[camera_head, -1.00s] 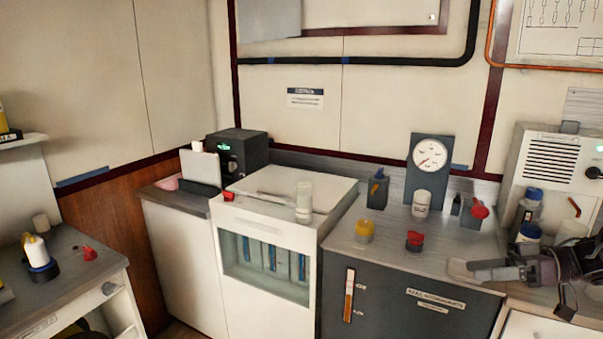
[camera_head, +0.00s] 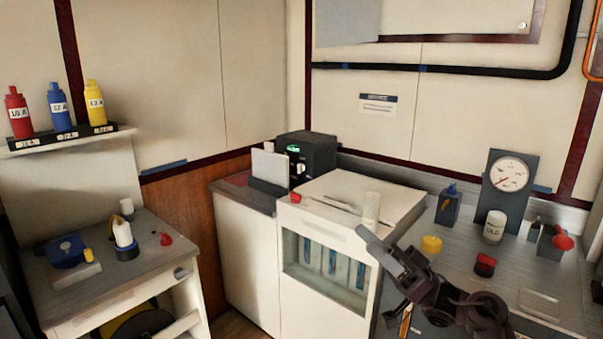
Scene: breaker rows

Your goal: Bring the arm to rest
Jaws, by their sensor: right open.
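My right gripper (camera_head: 388,250) is at the lower middle right of the head view, its arm coming in from the bottom right. It points up and to the left, in front of the white cabinet's right edge and the dark cabinet. It is open, and I see nothing held in it. The gap between its fingers shows poorly from this angle. My left gripper is not in view.
A white cabinet (camera_head: 335,212) carries a pale cylinder (camera_head: 371,207). Yellow (camera_head: 431,244) and red (camera_head: 485,265) items and a gauge (camera_head: 509,174) stand on the right counter. At left are a side table (camera_head: 65,285) and a bottle shelf (camera_head: 70,138).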

